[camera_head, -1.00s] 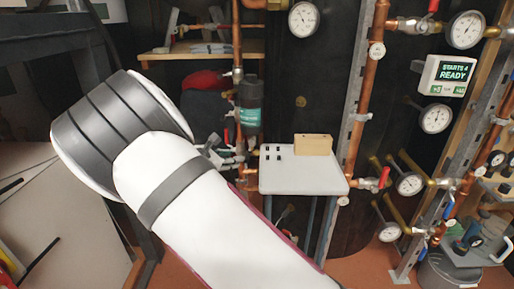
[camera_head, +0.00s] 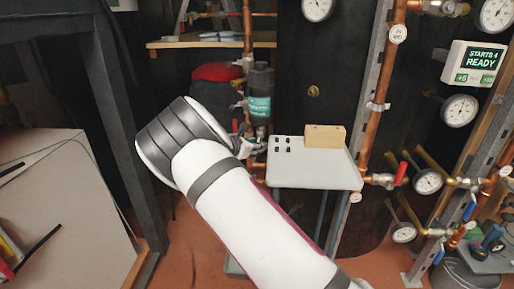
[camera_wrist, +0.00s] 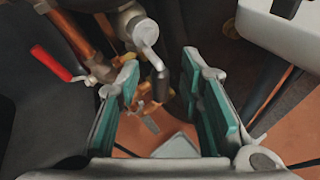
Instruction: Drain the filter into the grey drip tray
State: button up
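The filter (camera_head: 259,95), a dark canister with a teal label, hangs on the copper pipework behind my arm. My gripper (camera_head: 246,148) is just below it, small and partly hidden by my wrist. In the wrist view my gripper (camera_wrist: 160,72) is open, with teal pads apart. A metal elbow with a dark end (camera_wrist: 155,72) shows between or beyond the fingers; I cannot tell if they touch it. Brass fittings (camera_wrist: 143,103) lie below it. A grey tray-like piece (camera_wrist: 178,147), probably the drip tray, shows low on the floor, partly hidden by my gripper.
A red-handled valve (camera_wrist: 52,63) is left of the fingers. A white shelf (camera_head: 315,175) with a wooden block (camera_head: 325,136) stands close right of my gripper. Copper pipes (camera_head: 377,85) and gauges (camera_head: 459,110) are farther right. A wooden shelf (camera_head: 200,41) is above left.

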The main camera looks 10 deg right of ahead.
jog(key=shift+w+d+f, duration=0.25)
jog(key=shift+w+d, duration=0.1)
jog(key=shift+d, duration=0.05)
grip_shut()
